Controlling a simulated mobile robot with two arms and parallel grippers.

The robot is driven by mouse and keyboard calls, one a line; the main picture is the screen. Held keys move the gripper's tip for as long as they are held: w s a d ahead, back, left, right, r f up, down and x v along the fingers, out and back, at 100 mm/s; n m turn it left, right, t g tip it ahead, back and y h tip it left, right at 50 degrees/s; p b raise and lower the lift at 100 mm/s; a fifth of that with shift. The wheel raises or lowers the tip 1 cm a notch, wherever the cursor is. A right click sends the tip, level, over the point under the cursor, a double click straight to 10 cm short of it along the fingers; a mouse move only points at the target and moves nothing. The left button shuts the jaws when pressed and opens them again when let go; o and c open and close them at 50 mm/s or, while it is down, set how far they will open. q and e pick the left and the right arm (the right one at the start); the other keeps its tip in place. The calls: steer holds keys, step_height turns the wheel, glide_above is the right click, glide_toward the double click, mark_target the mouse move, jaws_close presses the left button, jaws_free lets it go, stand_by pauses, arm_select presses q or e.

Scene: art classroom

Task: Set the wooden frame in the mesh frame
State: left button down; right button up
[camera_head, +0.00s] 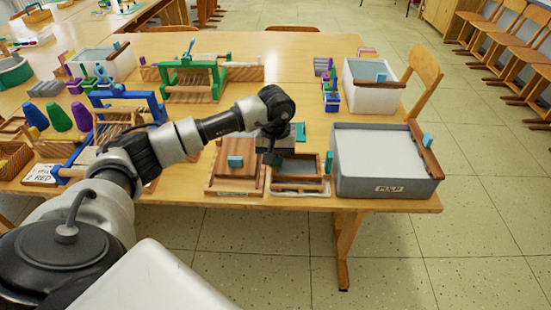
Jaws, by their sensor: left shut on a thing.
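My left gripper (273,158) reaches in from the left and points down at the near edge of the table. It is shut on a part of the wooden frame (299,181), whose gripped part is mostly hidden by the fingers. The mesh frame (289,168) shows as a grey surface with wooden edges, low by the table top, in the same spot. My right gripper is not in view.
A grey vat (388,188) of white pulp, with a wooden bar, stands close on the right. Green and blue loom frames (196,77) stand behind. The table's front edge is close.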

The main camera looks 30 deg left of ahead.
arm_select(q)
steer(key=shift+f+b, duration=0.6)
stand_by(0.5)
stand_by(0.3)
steer(key=c, duration=1.1)
jaws_free()
step_height(320, 180, up, 11)
steer(key=shift+f, duration=0.1)
